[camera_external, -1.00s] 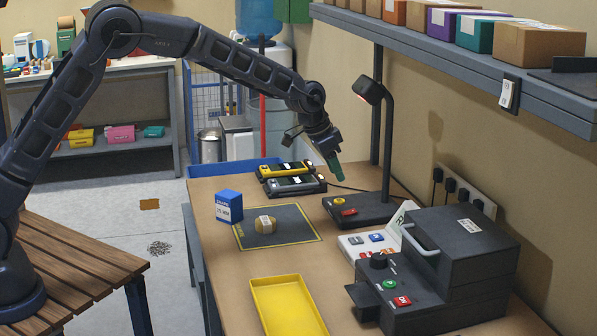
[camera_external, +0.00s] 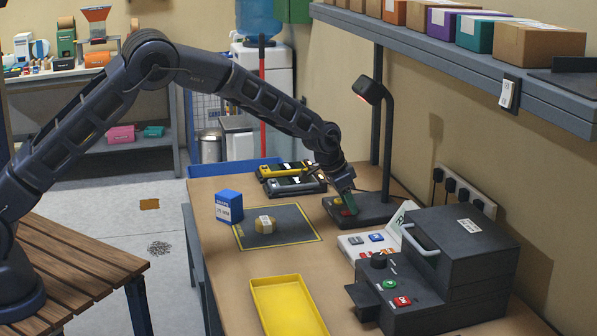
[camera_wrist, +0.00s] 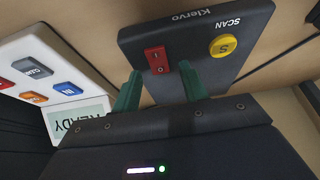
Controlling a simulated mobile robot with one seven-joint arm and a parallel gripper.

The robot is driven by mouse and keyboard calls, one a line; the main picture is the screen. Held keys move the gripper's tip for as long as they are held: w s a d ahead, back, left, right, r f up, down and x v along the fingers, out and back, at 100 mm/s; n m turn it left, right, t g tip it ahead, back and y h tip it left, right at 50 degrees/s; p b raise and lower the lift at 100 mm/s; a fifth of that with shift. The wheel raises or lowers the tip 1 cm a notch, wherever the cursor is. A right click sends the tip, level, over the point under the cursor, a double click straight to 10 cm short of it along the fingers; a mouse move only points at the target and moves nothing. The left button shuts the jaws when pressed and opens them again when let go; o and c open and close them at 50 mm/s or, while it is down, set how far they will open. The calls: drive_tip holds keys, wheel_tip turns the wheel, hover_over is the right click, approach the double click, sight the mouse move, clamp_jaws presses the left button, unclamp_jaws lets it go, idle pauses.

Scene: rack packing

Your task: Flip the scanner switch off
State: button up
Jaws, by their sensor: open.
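The scanner is a black base (camera_external: 376,211) with a lamp on a bent post (camera_external: 371,92), on the table in front of the right wall. In the wrist view its base (camera_wrist: 195,30) carries a red rocker switch (camera_wrist: 157,60) marked with a line and a circle, beside a round yellow button (camera_wrist: 224,46). I cannot tell which side of the rocker is pressed. My gripper (camera_external: 348,205) is low over the base, tilted down. Its green fingers (camera_wrist: 160,88) are apart, with nothing between them. The switch appears ahead of the gap between them; contact is not visible.
A white panel with coloured buttons (camera_external: 352,245) and a black machine with a handle (camera_external: 455,250) stand nearby. Yellow and grey devices (camera_external: 290,178) lie behind the gripper. A yellow tray (camera_external: 290,305) is in front. The shelf (camera_external: 450,55) overhangs the right side.

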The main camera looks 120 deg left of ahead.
drive_tip(key=shift+w+a+f, duration=0.1)
drive_tip(key=shift+f, duration=0.25)
clamp_jaws()
drive_tip(key=shift+w, duration=0.1)
drive_tip(key=shift+w+a+g+h, duration=0.2)
drive_tip(key=shift+a+g+h, duration=0.05)
drive_tip(key=shift+g+h, duration=0.75)
unclamp_jaws()
